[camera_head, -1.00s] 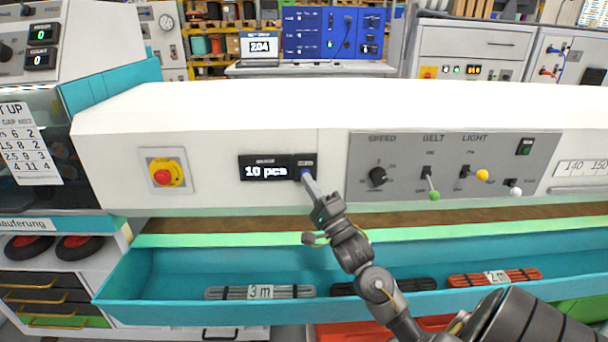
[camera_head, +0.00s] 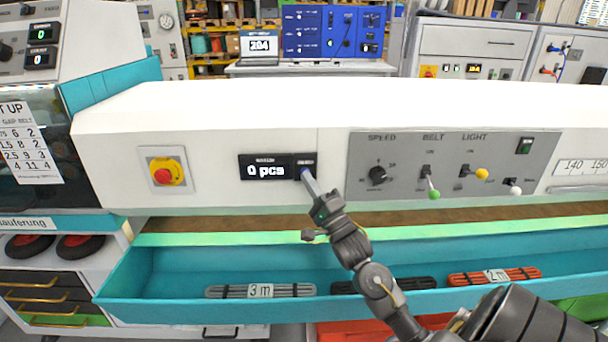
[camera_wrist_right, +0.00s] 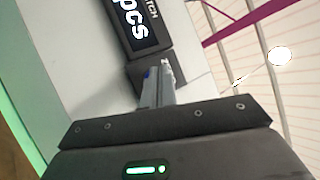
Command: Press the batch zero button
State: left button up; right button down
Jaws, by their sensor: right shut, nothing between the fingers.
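The batch counter display (camera_head: 266,171) on the white machine front reads "0 pcs". Just right of it is a small dark button housing (camera_head: 304,159) with a blue button (camera_head: 305,172). My right gripper (camera_head: 308,178) is shut and empty, its fingertips at the blue button and partly covering it. In the right wrist view the closed fingers (camera_wrist_right: 158,82) reach the dark housing (camera_wrist_right: 140,68), with a bit of blue showing beside the tips. The display (camera_wrist_right: 140,22) shows there in part. I cannot tell how far the button is pushed in. My left gripper is not in view.
A red emergency stop on a yellow base (camera_head: 166,172) is to the left. A grey panel (camera_head: 400,194) with a speed knob and belt and light levers is to the right. Below, a teal trough (camera_head: 170,270) holds bundles labelled 3 m and 2 m.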

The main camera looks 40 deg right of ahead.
jog(key=shift+d, duration=0.1)
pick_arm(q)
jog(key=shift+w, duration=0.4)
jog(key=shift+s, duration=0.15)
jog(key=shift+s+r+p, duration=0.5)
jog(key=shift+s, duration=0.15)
pick_arm(e)
jog(key=shift+s+a, duration=0.5)
jog(key=shift+s, duration=0.15)
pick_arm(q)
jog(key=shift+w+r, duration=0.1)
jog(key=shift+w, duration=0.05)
pick_arm(e)
jog(key=shift+a, duration=0.1)
